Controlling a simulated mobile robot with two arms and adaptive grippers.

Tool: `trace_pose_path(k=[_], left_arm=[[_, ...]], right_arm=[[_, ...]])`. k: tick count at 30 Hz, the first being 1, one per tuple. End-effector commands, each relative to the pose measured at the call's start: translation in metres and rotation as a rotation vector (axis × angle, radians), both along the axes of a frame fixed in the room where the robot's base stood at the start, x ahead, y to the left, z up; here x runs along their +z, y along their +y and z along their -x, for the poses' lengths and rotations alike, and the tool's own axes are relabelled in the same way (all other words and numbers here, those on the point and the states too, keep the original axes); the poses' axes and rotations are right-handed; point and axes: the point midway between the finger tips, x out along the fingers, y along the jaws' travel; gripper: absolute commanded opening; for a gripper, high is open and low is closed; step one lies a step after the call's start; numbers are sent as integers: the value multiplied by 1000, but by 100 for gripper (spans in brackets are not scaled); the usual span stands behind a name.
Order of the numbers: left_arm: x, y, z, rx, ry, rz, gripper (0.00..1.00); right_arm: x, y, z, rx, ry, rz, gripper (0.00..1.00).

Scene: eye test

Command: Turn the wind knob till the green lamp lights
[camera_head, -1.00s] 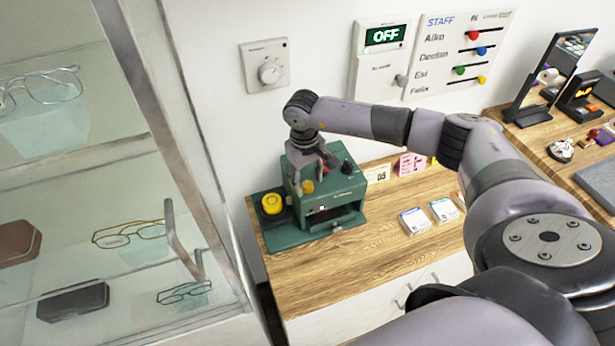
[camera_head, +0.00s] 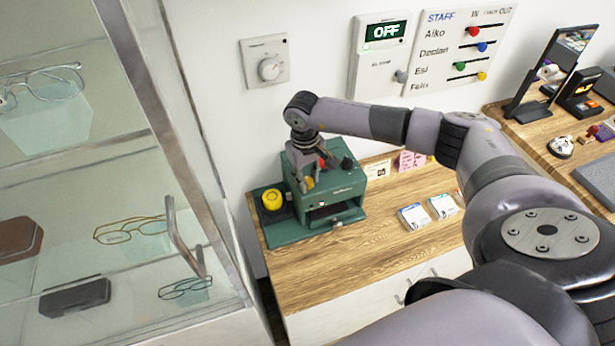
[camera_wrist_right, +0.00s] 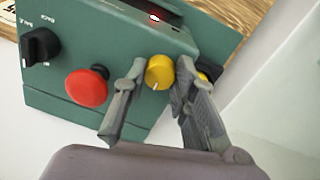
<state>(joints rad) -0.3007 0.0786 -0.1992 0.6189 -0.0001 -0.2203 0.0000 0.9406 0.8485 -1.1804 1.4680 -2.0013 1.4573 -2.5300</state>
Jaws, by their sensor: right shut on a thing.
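A green machine (camera_head: 340,187) stands on the wooden counter. My right gripper (camera_head: 307,184) reaches down to it from above. In the right wrist view, its two fingers (camera_wrist_right: 162,68) are shut on a small yellow knob (camera_wrist_right: 159,73) with a white pointer line. I cannot read a label that names this knob as the wind knob. A red mushroom button (camera_wrist_right: 87,88) and a black knob (camera_wrist_right: 40,46) sit beside it. A small lamp (camera_wrist_right: 155,17) near the dark window looks reddish-white; I see no lit green lamp. My left gripper is not in view.
A yellow round part (camera_head: 272,199) sits at the machine's left. Small boxes (camera_head: 414,216) lie on the counter (camera_head: 380,255) to its right. A glass case with spectacles (camera_head: 185,287) is close on the left. A wall dial (camera_head: 269,69) and an OFF sign (camera_head: 384,32) hang behind.

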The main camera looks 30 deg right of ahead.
Motion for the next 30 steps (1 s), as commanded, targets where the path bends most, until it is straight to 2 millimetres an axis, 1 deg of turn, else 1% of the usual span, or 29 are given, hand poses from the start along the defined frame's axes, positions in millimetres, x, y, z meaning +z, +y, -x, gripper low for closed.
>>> trace_pose_path(k=[1,4,11,16,23,30], left_arm=[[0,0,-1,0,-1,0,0],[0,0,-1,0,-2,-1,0],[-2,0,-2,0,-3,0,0],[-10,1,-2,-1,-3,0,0],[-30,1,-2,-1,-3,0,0],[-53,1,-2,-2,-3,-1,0]], right_arm=[[0,0,0,0,0,0,6],[0,0,0,0,0,0,0],[0,0,0,-13,-1,0,0],[-2,0,-1,-68,-2,-1,0],[-4,0,-2,-225,-4,-1,0],[-4,0,-2,-450,-4,-2,0]])
